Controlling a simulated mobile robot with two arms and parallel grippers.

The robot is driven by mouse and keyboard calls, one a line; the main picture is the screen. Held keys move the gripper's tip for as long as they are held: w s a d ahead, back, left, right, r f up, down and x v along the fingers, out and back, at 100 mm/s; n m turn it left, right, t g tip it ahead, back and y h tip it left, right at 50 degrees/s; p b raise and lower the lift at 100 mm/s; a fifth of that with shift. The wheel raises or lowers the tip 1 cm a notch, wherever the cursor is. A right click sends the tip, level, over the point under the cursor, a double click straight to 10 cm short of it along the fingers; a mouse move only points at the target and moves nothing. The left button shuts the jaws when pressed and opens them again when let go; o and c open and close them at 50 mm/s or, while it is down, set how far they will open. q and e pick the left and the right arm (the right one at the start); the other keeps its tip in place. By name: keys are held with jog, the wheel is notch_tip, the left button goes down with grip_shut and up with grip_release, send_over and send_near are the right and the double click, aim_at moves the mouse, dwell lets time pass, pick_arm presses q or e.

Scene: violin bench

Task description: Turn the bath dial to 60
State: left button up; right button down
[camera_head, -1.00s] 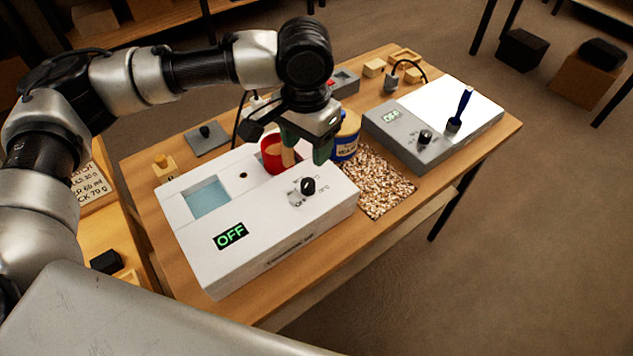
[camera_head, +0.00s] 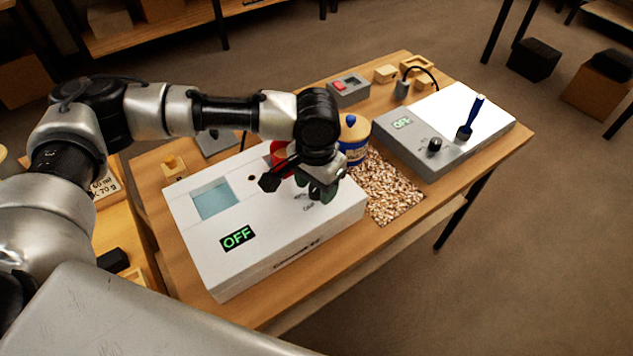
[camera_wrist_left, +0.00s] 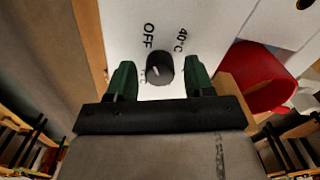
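The white bath unit (camera_head: 205,265) stands on the wooden bench, and its display (camera_head: 238,238) reads OFF in green. Its black dial (camera_wrist_left: 160,69) shows in the left wrist view, with the white pointer line toward the OFF mark side; "40°C" is printed to its right. In the head view my gripper hides the dial. My left gripper (camera_head: 318,194) is over the dial end of the bath, pointing down. In the left wrist view its two green fingers (camera_wrist_left: 160,80) are apart, one on each side of the dial, not visibly touching it. My right gripper is not in view.
A blue-and-tan jar (camera_head: 354,140) and a speckled mat (camera_head: 388,190) are close on the right. A grey hot-plate unit (camera_head: 415,152) with a blue-handled brush (camera_head: 471,118) stands farther right.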

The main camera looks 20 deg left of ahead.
pick_arm(q)
jog(key=c, duration=0.8)
jog(key=shift+r+m+p, duration=0.2)
jog(key=shift+m+p, duration=0.2)
jog(key=shift+p, duration=0.55)
jog(key=m+p, duration=0.7)
jog(key=p, duration=0.2)
jog(key=shift+p, duration=0.3)
jog(key=m+p, duration=0.2)
jog(key=m, duration=0.1)
jog(key=shift+d, duration=0.1)
jog(key=m+p, duration=0.1)
jog(key=m, duration=0.2)
jog(key=shift+p, duration=0.35)
jog(key=m+p, duration=0.1)
jog(key=m, duration=0.1)
jog(key=shift+m, duration=0.3)
jog(key=m+p, duration=0.1)
jog(key=m, duration=0.2)
jog(key=shift+f+m, duration=0.1)
jog(key=shift+m, duration=0.3)
jog(key=m, duration=0.3)
jog(key=shift+m+p, duration=0.3)
jog(key=m, duration=0.3)
jog(key=shift+m, duration=0.3)
jog(key=m, duration=0.4)
jog(key=shift+m, duration=2.1)
